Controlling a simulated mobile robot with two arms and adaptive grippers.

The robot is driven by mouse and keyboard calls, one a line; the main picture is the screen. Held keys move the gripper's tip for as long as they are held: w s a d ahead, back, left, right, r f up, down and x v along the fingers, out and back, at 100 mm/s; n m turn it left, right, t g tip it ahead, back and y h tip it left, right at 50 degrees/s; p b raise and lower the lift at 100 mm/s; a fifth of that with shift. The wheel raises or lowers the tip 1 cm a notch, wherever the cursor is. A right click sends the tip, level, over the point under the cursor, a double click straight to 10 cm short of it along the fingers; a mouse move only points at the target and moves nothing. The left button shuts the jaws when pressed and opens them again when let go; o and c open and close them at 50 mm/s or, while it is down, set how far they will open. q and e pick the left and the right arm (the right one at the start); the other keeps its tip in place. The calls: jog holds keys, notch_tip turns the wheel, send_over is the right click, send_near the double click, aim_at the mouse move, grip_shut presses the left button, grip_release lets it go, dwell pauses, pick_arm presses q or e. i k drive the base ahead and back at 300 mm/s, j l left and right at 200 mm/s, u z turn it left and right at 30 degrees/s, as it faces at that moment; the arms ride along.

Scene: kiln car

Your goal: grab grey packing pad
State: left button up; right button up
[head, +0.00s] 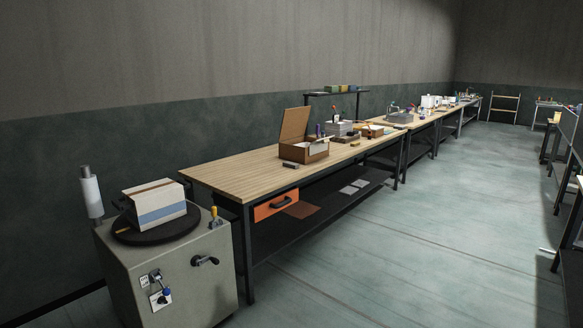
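Two flat light-grey pieces lie side by side on the dark lower shelf under the long wooden workbench, one nearer (349,189) and one slightly farther right (360,183). They look like pads, but they are too small to tell for sure. A small dark-grey block (290,165) lies on the bench top near its front edge, beside an open cardboard box (305,150). I cannot tell which of these is the grey packing pad. Neither of my grippers shows in the head view.
A grey cabinet (185,275) stands at the near left, with a taped carton (155,203) on a dark turntable. The workbench (235,179) has an orange drawer (268,209) underneath. Grey bins and tools stand farther along. The floor (430,235) right of the bench is mostly clear.

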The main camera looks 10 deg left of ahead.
aim_at(288, 164)
jog(key=i+z, duration=0.15)
jog(key=i, duration=0.85)
jog(key=i+l, duration=0.1)
jog(key=i, duration=2.5)
